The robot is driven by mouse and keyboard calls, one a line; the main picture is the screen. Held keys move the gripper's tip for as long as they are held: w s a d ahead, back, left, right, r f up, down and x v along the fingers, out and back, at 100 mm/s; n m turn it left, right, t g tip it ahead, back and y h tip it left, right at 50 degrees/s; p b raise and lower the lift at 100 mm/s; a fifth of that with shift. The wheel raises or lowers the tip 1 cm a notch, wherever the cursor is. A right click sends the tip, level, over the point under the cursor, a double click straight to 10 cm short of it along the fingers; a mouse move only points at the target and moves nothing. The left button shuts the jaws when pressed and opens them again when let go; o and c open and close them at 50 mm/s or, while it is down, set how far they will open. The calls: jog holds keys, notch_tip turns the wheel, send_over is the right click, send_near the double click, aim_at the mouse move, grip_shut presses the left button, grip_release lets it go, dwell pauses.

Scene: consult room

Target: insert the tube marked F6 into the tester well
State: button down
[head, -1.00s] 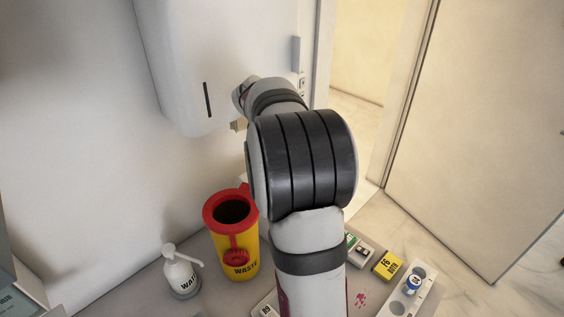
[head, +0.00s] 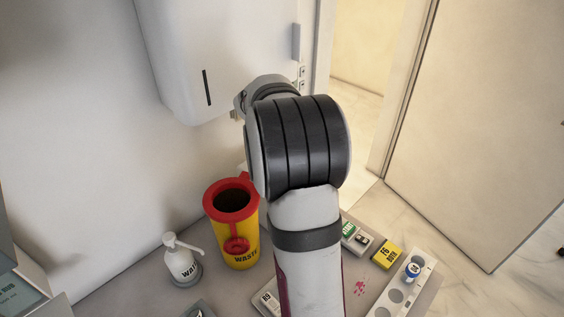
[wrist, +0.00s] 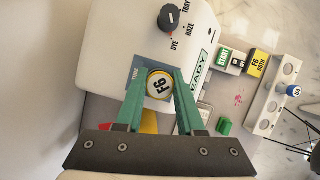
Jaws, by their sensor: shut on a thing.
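My gripper (wrist: 160,76) has green fingers and is shut on the tube marked F6 (wrist: 160,85), seen end-on by its yellow-rimmed white cap in the wrist view. The tube is over a blue-grey square (wrist: 139,72) on the white tester (wrist: 122,38), where the well appears to be. The tube's lower part is hidden, so I cannot tell how deep it sits. The tester has a dark knob (wrist: 169,17) with DYE and HAZE marks and a READY label (wrist: 200,70). In the head view my arm hides the gripper and tube.
A START button pad (head: 352,235) and a yellow F6 card (head: 387,254) lie right of my arm. A white rack (head: 425,277) holds a blue-capped tube (head: 411,271) beside empty holes. A red-and-yellow waste bin (head: 238,245) and a pump bottle (head: 181,264) stand left.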

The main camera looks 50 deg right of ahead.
jog(key=shift+c, duration=2.2)
grip_release()
jog(key=v, duration=1.5)
jog(key=shift+r, duration=0.35)
jog(key=shift+a, duration=0.15)
